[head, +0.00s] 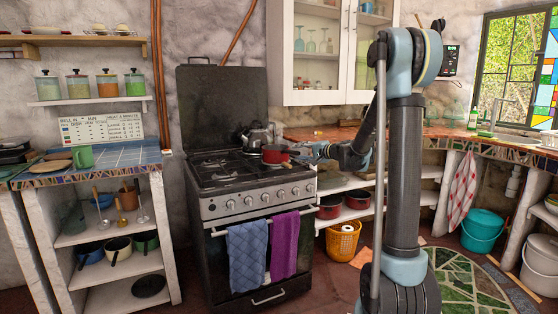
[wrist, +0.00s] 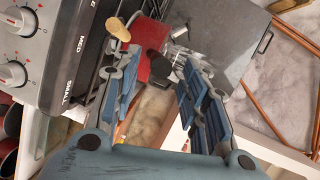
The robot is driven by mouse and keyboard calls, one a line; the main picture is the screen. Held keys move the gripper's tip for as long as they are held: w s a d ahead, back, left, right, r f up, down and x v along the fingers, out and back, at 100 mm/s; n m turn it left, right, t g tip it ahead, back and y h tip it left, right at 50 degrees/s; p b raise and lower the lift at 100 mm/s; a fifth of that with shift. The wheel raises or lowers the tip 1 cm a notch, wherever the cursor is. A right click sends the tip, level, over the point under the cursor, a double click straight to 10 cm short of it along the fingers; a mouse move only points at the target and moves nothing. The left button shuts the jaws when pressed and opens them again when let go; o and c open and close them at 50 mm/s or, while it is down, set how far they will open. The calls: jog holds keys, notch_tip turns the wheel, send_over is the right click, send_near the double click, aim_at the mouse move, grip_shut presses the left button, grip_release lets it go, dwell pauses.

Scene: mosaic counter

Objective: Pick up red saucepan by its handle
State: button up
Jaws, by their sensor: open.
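The red saucepan (head: 274,155) sits on the right side of the black stove top (head: 215,170). In the wrist view its red side (wrist: 147,38) shows just beyond the fingertips. Its dark handle (wrist: 160,66) points back toward me and lies in the gap between the fingers. My gripper (head: 305,150) is open at the saucepan's right side, level with the handle. In the wrist view my gripper (wrist: 156,66) has a finger on each side of the handle, apart from each other. Whether either finger touches the handle is unclear.
A metal kettle (head: 256,137) stands just behind the saucepan. The stove's raised lid (head: 222,100) is at the back. Blue (head: 248,252) and purple (head: 284,245) towels hang on the oven front. The counter (head: 400,136) is right of the stove, with other red pots (head: 358,199) below.

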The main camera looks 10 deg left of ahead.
aim_at(293, 153)
jog(key=shift+x, duration=2.7)
jog(key=shift+d+f, duration=0.1)
jog(key=shift+f, duration=0.1)
grip_shut()
